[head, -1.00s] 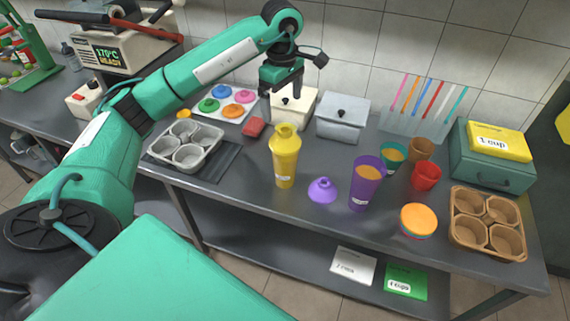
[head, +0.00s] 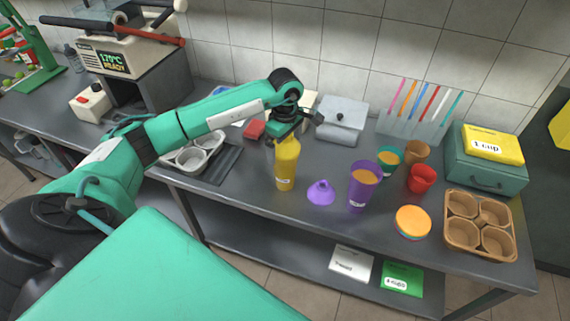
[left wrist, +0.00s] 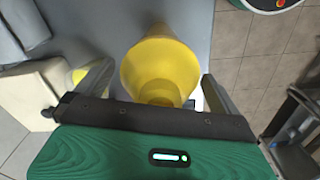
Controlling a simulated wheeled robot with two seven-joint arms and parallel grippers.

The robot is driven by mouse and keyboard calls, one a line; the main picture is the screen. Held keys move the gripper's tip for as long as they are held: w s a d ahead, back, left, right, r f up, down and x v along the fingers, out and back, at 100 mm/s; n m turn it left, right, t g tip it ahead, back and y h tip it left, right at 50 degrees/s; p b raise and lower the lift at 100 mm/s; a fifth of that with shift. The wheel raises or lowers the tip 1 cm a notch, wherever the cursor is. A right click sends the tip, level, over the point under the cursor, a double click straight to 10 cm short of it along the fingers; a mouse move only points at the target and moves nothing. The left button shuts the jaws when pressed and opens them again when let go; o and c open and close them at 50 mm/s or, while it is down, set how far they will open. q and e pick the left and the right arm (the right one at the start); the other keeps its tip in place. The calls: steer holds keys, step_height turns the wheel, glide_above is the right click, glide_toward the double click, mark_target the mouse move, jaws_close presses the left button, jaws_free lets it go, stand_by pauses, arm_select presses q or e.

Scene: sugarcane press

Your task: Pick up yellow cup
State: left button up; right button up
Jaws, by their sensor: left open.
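The yellow cup (head: 287,166) is a tall shaker-like cup standing upright on the grey counter, left of a purple lid. My left gripper (head: 285,138) is over its top, and the hand hides the cup's lid in the head view. In the left wrist view the yellow cup (left wrist: 160,68) lies between the two spread fingers of my left gripper (left wrist: 155,88). The gripper is open, with a finger on each side of the cup. My right gripper is not in view.
A purple lid (head: 321,192) and a purple cup (head: 364,187) stand right of the yellow cup. A teal case (head: 487,160) and a brown cup tray (head: 479,222) are at the right.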

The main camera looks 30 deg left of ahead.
arm_select(q)
steer(key=shift+f, duration=0.3)
steer(key=c, duration=2)
steer(key=shift+r, duration=0.1)
